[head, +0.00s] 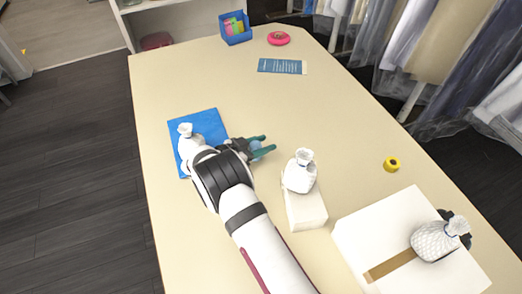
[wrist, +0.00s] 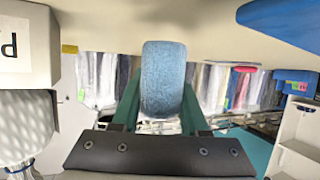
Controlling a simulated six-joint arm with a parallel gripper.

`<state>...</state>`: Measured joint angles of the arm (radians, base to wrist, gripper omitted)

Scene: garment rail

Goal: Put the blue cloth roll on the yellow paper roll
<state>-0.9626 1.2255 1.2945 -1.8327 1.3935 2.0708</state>
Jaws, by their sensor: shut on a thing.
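The blue cloth roll (wrist: 163,78) is between the teal fingers of my gripper (wrist: 160,105) in the wrist view. My gripper is shut on it. In the head view my gripper (head: 265,146) is over the left middle of the table, just right of the blue mat, and the roll (head: 254,146) is mostly hidden by the fingers. The yellow paper roll (head: 392,164) is a small yellow ring with a dark centre, standing alone on the table at the right, well apart from my gripper. Nothing is seen on top of it.
A white bag (head: 302,172) stands on a white block (head: 306,212) right of my arm. Another bag (head: 438,241) is on a white box (head: 354,243) near the yellow roll. A third bag (head: 189,141) is on the blue mat (head: 207,119). Garments (head: 440,40) hang along the right edge.

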